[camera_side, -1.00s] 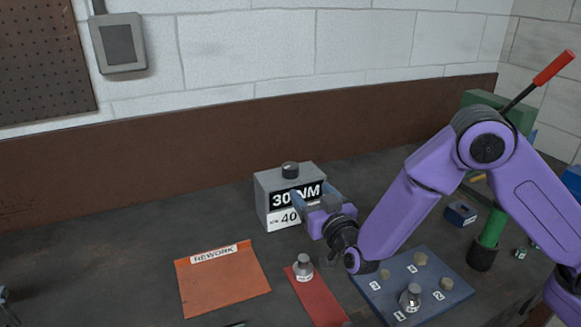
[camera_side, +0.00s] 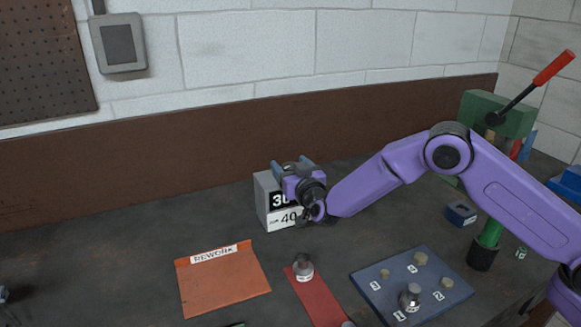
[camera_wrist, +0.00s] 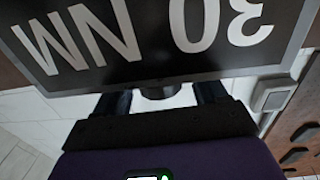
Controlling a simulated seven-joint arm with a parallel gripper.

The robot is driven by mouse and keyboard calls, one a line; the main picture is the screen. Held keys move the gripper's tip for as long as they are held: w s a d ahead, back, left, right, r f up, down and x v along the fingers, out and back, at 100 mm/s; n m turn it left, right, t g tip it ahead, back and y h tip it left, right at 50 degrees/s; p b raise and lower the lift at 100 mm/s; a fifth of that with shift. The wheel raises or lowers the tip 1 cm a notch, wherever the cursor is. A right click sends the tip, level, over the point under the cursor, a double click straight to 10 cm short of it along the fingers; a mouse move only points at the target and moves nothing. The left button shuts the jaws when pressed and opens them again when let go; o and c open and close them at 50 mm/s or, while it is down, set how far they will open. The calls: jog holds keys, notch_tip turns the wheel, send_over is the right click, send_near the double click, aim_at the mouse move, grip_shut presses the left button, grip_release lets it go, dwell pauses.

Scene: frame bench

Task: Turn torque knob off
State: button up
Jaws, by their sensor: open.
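The grey torque box (camera_side: 262,203) stands on the bench near the brown back board. Its front reads 30 NM, upside down in the wrist view (camera_wrist: 150,72); my arm covers part of the front in the side view. The dark torque knob (camera_wrist: 160,92) shows beyond the box's edge, in the gap between my two fingers. My gripper (camera_side: 291,165) is open at the top of the box, with one finger to each side of the knob. Whether a finger touches the knob cannot be told.
An orange REWORK mat (camera_side: 222,285) and a red strip (camera_side: 318,298) with a metal piece lie in front of the box. A blue board (camera_side: 440,267) with several metal pieces is at right. A green press (camera_side: 500,118) stands behind my arm. The bench left of the box is clear.

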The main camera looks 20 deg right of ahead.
jog(key=shift+w, duration=0.1)
jog(key=c, duration=1)
jog(key=shift+o, duration=0.2)
jog(key=shift+d+n+y, duration=0.1)
jog(key=shift+n+y, duration=0.2)
jog(key=shift+y, duration=0.2)
jog(key=shift+n+y, duration=1.1)
jog(key=shift+y, duration=0.6)
jog(key=o, duration=1)
jog(key=shift+c, duration=0.2)
